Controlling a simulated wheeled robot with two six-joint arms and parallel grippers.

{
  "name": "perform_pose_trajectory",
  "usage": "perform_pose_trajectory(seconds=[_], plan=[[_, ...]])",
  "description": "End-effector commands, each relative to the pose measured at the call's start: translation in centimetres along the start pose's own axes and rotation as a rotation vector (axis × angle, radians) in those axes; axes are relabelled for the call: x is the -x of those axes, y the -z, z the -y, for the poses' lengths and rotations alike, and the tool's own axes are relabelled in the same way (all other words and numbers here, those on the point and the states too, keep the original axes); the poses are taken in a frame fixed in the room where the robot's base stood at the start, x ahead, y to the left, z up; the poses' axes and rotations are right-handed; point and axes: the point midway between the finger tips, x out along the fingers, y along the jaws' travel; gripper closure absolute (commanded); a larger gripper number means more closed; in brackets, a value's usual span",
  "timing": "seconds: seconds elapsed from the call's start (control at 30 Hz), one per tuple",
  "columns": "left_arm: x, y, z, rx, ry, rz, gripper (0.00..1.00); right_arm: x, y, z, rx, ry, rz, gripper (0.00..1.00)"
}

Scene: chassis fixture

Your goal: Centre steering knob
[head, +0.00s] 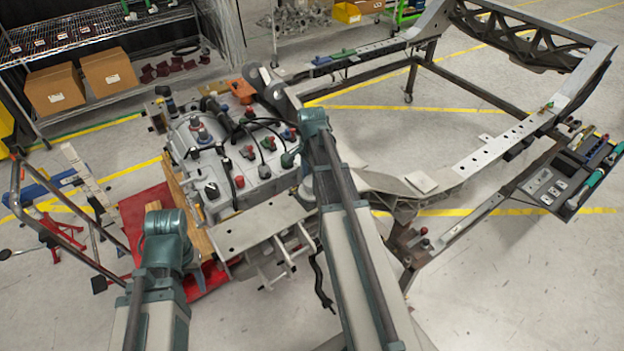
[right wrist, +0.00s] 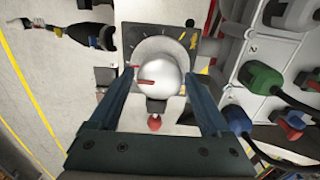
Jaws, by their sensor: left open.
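The steering knob (right wrist: 158,72) is a shiny silver ball with a red mark on its left side, seen in the right wrist view. It sits in front of a round grey dial (right wrist: 168,42) with tick marks, on a dark plate. The red mark points left. My right gripper (right wrist: 160,74) has its two fingers apart, one on each side of the ball. Thin gaps seem to separate them from it, but contact is hard to judge. In the head view my right arm hides this spot. My left gripper is low at the left, mostly hidden behind its teal wrist.
A grey machine block (head: 225,150) with coloured plugs and black cables stands among the arms. Green (right wrist: 262,78) and blue (right wrist: 236,121) plugs lie close right of the right gripper. A long metal chassis frame (head: 500,145) extends right. A shelf with cardboard boxes (head: 55,90) is at the back left.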

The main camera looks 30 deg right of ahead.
Motion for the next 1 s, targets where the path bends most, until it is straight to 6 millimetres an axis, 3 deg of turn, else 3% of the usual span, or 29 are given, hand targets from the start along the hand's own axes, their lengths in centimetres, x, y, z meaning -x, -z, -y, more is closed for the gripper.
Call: perform_pose_trajectory(seconds=[0.1,0.57,1.0], plan=[[0.0,0.0,0.0,0.0,0.0,0.0,0.5,0.0,0.0,0.0,0.0,0.0,0.0,0.01],[0.8,0.0,0.1,0.0,0.0,0.0,0.5,0.8,0.0,0.0,0.001,0.0,0.0,0.01],[6.3,-0.4,0.6,-0.002,0.0,0.0,0.5,6.4,0.0,0.0,0.001,0.0,0.0,0.01]])
